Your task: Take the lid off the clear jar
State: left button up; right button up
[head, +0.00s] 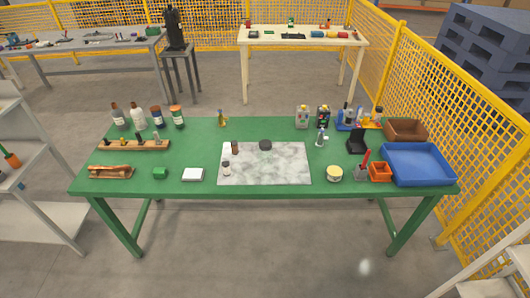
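A wide, dark round lid (265,144) shows at the back middle of the marbled grey-white mat (285,172) on the green table. It looks like the top of the clear jar, but the picture is too small to make out the clear body under it. A small pale bottle with a dark cap (226,169) stands at the mat's left front, and a small brown bottle (235,148) stands behind it. Neither of my grippers is in view.
Several bottles (139,118) and a wooden rack (130,144) stand at the green table's left. A round yellow-white tin (335,173), an orange bin (380,172) and a blue tray (420,165) are at the right. The mat's right half is bare.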

aim_at(265, 157)
jog(key=k, duration=1.3)
jog(key=z, duration=0.55)
jog(key=i, duration=0.65)
jog(key=z, duration=0.6)
jog(key=i, duration=0.8)
jog(key=u, duration=0.8)
jog(key=i, duration=0.95)
jog(key=u, duration=0.95)
